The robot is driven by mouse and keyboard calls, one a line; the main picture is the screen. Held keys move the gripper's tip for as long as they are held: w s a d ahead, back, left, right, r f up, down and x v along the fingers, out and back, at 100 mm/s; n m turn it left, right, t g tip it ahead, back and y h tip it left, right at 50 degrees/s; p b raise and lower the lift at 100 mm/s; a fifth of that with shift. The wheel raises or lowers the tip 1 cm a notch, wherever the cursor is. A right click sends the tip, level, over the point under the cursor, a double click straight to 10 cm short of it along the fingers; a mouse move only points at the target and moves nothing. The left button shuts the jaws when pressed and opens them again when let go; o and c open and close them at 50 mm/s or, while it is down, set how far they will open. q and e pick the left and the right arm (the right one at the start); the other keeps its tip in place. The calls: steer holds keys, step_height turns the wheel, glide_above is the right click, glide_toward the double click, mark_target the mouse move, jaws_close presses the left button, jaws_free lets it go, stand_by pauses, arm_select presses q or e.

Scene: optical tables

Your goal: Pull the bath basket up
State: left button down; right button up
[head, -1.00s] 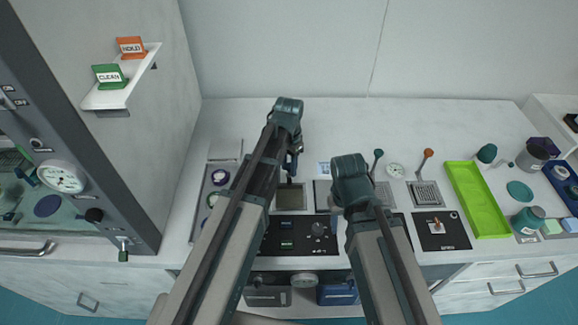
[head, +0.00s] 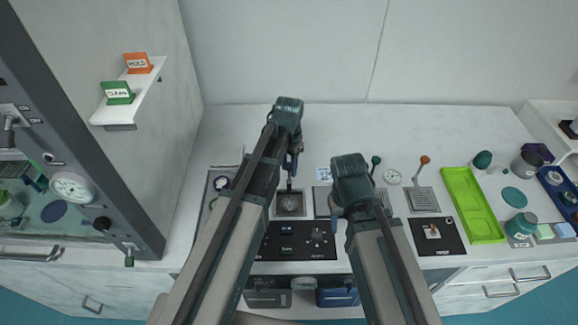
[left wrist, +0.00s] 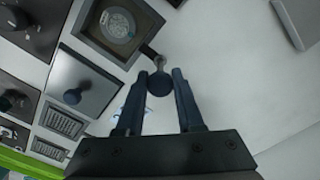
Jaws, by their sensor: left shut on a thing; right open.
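The bath basket (head: 290,205) shows in the square bath opening, just below my left gripper (head: 291,165) in the head view. In the left wrist view the basket (left wrist: 118,24) is a dark square frame with a round grey disc inside. A short stem runs from its corner to a dark round knob (left wrist: 159,84). My left gripper (left wrist: 160,80) is shut on this knob, with a finger on either side. My right gripper (head: 338,212) is open and empty over the panels to the right; its arm hides most of it.
A black control panel (head: 300,240) lies in front of the bath. Levers with a dark knob (head: 376,160) and an orange knob (head: 425,160) stand to the right. A green tray (head: 472,205) lies further right. The back of the table is clear.

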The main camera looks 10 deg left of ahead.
arm_select(q)
step_height(320, 180, up, 3)
steer(key=shift+w+r+p, duration=0.1)
steer(key=shift+p, duration=0.85)
arm_select(e)
step_height(320, 180, up, 3)
steer(key=shift+w, duration=0.1)
arm_select(q)
steer(key=c, duration=0.5)
jaws_free()
steer(key=shift+c, duration=0.2)
arm_select(e)
steer(key=shift+r, duration=0.1)
arm_select(q)
step_height(320, 180, up, 14)
steer(key=p, duration=1.3)
steer(key=shift+f+p, duration=0.2)
steer(key=shift+p, duration=0.1)
arm_select(e)
step_height(320, 180, up, 14)
steer(key=shift+f, duration=0.2)
